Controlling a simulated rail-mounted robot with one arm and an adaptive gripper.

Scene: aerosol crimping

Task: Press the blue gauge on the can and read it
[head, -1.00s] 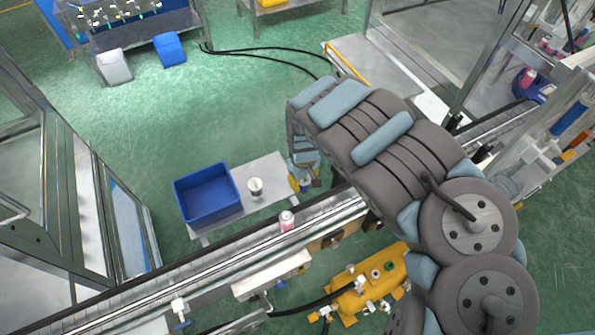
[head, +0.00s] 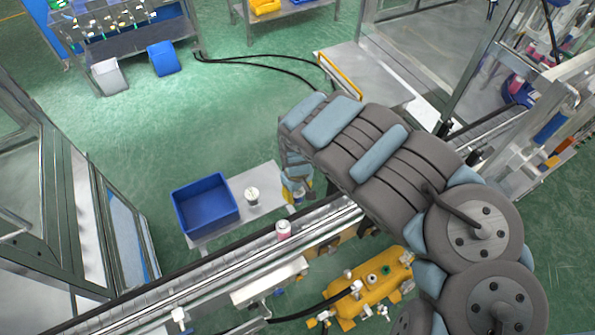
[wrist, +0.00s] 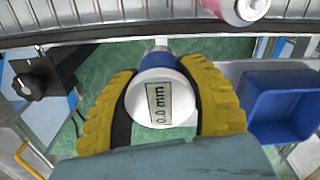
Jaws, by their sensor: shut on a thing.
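My gripper (wrist: 160,70) has two yellow ribbed fingers and is shut on the blue gauge (wrist: 160,103). The gauge's round white face is toward the wrist camera, and its display reads 0.0 mm. In the head view my gripper (head: 296,190) is small and partly hidden by my arm, beside the conveyor. The pink and white can (head: 284,230) stands on the conveyor, below and left of my gripper. It also shows at the top edge of the wrist view (wrist: 236,8), cut off. The gauge is apart from the can.
A side table (head: 232,222) next to the conveyor (head: 200,277) holds a blue bin (head: 205,204) and a small white cup-like object (head: 252,195). A yellow tank (head: 372,284) lies on the conveyor's other side. A black knob unit (wrist: 40,82) shows at left in the wrist view.

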